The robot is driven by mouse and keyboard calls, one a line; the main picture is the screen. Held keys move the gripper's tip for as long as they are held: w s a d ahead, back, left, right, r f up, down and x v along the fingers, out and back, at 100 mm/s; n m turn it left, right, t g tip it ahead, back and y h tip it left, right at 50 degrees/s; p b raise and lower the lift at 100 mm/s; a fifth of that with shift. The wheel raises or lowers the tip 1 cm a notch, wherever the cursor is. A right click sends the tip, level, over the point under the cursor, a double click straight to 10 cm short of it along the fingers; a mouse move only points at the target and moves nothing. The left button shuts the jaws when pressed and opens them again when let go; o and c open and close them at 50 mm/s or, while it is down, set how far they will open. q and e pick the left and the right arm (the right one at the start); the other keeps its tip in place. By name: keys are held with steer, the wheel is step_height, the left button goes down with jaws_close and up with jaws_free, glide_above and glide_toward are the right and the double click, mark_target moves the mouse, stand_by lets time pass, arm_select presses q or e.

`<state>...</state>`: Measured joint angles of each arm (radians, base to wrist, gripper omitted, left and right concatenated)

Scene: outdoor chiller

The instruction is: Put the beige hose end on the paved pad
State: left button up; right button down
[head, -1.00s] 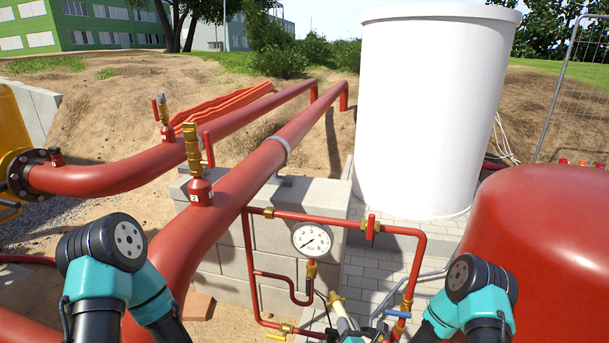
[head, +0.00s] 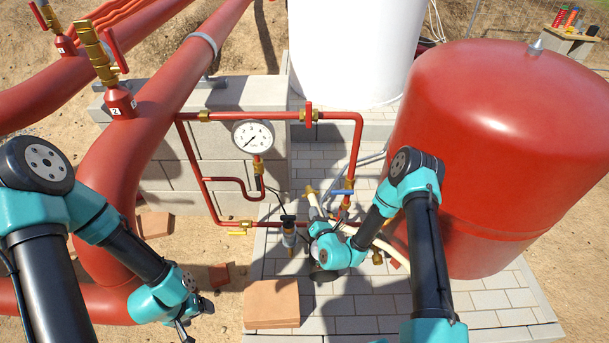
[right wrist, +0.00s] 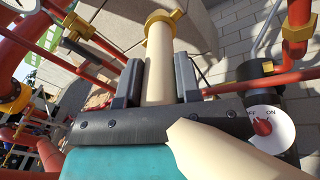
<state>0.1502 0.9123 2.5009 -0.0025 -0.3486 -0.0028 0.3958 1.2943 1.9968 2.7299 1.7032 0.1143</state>
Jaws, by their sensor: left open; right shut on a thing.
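The beige hose end (right wrist: 160,75) has a brass coupling at its tip and lies between the two dark fingers of my right gripper (right wrist: 158,85), which is shut on it. In the head view the hose end (head: 313,202) points up and away from my right gripper (head: 318,222), above the paving in front of the gauge pipework. The beige hose trails off to the right behind my arm. The paved pad (head: 352,304) is grey block paving around the red tank. My left gripper (head: 188,322) is open and low at the left, over sand; its fingers are small and partly hidden.
A red pipe frame with a gauge (head: 252,136) and valves stands close behind my right gripper. The red tank (head: 500,150) is to its right. Terracotta slabs (head: 272,303) lie at the pad's left front edge. Bare paving shows at the front of the pad.

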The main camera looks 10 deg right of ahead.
steer(key=s+a+r+n+g+y, duration=0.2)
steer(key=a+r+n+y, duration=0.2)
steer(key=a+r, duration=0.3)
steer(key=s+a+r+n+g+y, duration=0.1)
steer(key=a+r+n+g+y, duration=0.1)
steer(key=a+r+y, duration=0.5)
step_height(320, 180, up, 7)
steer(key=shift+s+a+f+n, duration=0.15)
steer(key=shift+s+a+n, duration=0.35)
steer(key=shift+n, duration=0.4)
arm_select(q)
steer(key=shift+c, duration=0.3)
arm_select(e)
steer(key=shift+w, duration=0.1)
